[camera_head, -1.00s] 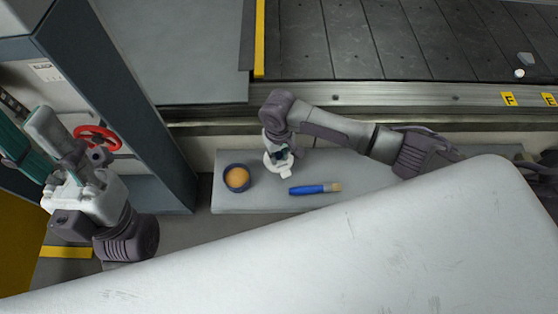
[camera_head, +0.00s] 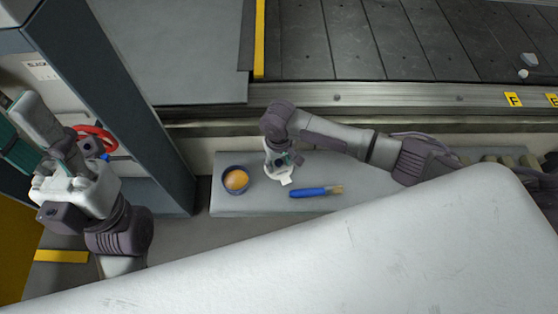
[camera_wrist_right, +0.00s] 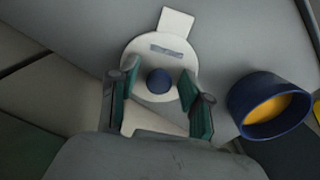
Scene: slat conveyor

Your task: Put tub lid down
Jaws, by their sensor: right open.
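The tub lid (camera_wrist_right: 140,54) is a white disc with a blue knob (camera_wrist_right: 159,81) and a white tab; in the wrist view it appears to lie flat on the grey bench. My right gripper (camera_wrist_right: 158,100) is open, its green fingers on either side of the knob with visible gaps. In the head view the right gripper (camera_head: 281,162) is over the bench, and the tab (camera_head: 286,181) shows below it. The blue tub (camera_head: 236,192) with orange contents stands uncovered to its left; it also shows in the wrist view (camera_wrist_right: 243,98). My left gripper (camera_head: 68,160) is at far left, its jaw opening unclear.
A blue-handled brush (camera_head: 316,191) lies on the bench (camera_head: 225,207) right of the lid. A red handwheel (camera_head: 103,134) is behind the left arm. A grey post (camera_head: 125,110) stands left of the bench. The slat conveyor (camera_head: 400,40) runs behind it, carrying small pale pieces.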

